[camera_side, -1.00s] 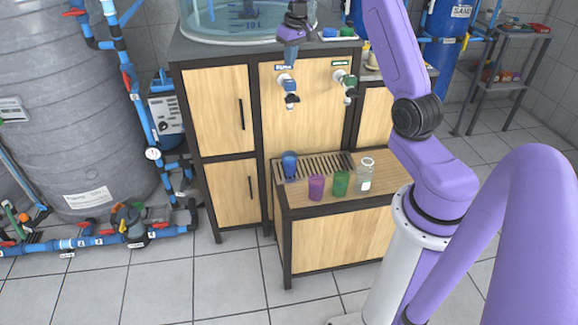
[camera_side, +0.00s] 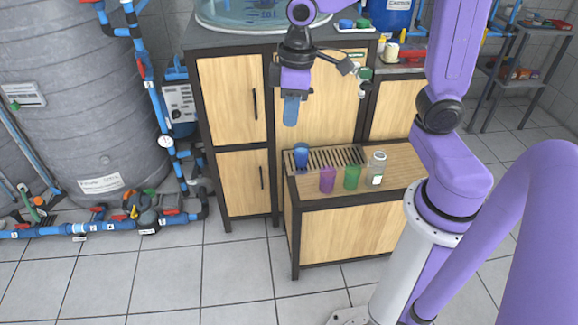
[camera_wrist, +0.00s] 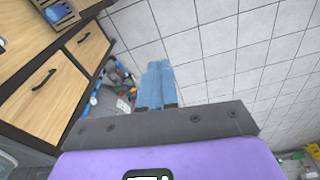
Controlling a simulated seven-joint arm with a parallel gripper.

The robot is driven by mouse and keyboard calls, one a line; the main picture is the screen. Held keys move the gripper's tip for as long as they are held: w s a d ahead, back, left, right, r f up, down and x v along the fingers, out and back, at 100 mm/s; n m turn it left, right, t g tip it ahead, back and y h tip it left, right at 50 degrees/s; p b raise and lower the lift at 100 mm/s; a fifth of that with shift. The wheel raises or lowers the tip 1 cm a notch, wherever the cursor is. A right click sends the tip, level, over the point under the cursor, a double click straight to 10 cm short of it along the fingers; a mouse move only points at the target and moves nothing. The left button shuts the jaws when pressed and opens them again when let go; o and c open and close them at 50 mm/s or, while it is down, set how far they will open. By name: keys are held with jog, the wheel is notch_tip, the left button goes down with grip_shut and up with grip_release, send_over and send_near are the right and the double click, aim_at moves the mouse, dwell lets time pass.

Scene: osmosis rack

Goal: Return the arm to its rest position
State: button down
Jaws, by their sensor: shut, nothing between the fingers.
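My gripper (camera_side: 290,112) has blue fingers pressed together, pointing down with nothing between them. In the side view it hangs in front of the wooden cabinet, above the low bench. In the wrist view the shut blue fingers (camera_wrist: 155,85) point toward the tiled floor. The gripper and wrist hide part of the cabinet front and one of the taps.
A blue cup (camera_side: 301,154), purple cup (camera_side: 327,181), green cup (camera_side: 351,178) and glass bottle (camera_side: 376,170) stand on the low bench (camera_side: 405,160). A clear tank (camera_side: 245,12) stands on the cabinet (camera_side: 230,100). Blue pipes and a grey tank (camera_side: 85,110) are left.

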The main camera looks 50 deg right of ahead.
jog(key=s+f+n, duration=0.2)
jog(key=s+n, duration=0.3)
jog(key=s, duration=1.2)
jog(key=shift+d+f+g, duration=0.2)
jog(key=shift+d+g, duration=0.05)
jog(key=shift+g, duration=0.05)
jog(key=shift+w, duration=0.1)
